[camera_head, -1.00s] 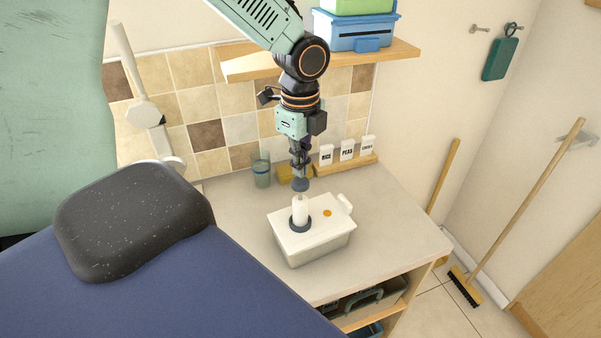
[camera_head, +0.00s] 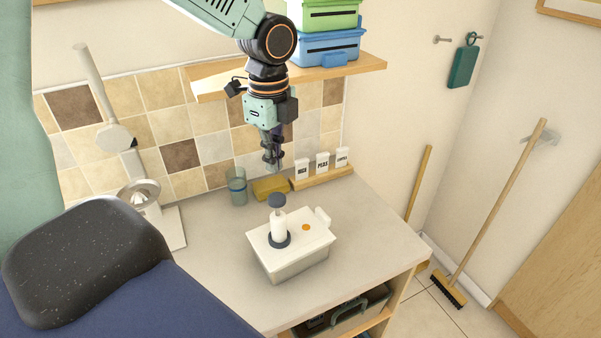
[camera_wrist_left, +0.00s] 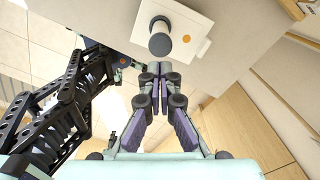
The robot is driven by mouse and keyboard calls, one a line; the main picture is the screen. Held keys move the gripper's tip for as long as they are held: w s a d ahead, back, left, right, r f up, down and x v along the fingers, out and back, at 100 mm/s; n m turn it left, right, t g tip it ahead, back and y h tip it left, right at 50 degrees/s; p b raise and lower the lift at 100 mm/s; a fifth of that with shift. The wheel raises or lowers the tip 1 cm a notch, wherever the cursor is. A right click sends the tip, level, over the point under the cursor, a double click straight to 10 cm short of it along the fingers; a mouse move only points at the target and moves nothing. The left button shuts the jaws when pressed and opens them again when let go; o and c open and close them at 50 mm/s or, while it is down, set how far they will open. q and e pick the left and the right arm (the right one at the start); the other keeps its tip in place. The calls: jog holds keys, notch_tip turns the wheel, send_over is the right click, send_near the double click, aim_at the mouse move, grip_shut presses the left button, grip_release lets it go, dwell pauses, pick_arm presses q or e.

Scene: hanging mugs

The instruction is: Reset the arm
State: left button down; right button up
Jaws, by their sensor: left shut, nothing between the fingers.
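My left gripper (camera_head: 276,165) hangs from the arm above the counter, pointing down. Its fingers are closed together with nothing between them. Below it, and apart from it in the head view, a white pump with a dark round top (camera_head: 277,217) stands upright on a white lidded box (camera_head: 290,258). In the left wrist view the shut fingers (camera_wrist_left: 156,68) point toward the pump's dark top (camera_wrist_left: 160,43) and the white box (camera_wrist_left: 198,42). My right gripper is not in view.
A wooden shelf (camera_head: 215,82) with blue (camera_head: 325,50) and green bins is behind the arm. A glass (camera_head: 236,187), yellow sponge (camera_head: 270,188) and labelled containers (camera_head: 322,164) stand at the back of the counter. A broom (camera_head: 500,205) leans at right. The counter's front right is clear.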

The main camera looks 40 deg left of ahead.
pick_arm(q)
jog(key=shift+d+f, duration=0.15)
jog(key=shift+f, duration=0.1)
jog(key=s+d+f+n+h, duration=0.1)
jog(key=s+d+f+n, duration=0.4)
jog(key=f, duration=0.4)
jog(key=s+d+f+n+h, duration=0.1)
jog(key=s+d+f+n, duration=0.15)
jog(key=d+f, duration=0.5)
jog(key=s+f+n+y, duration=0.2)
jog(key=s+f+n, duration=0.95)
jog(key=s, duration=0.55)
notch_tip(320, 180, down, 26)
jog(key=m+b, duration=0.1)
jog(key=b, duration=2.4)
jog(key=shift+d, duration=0.25)
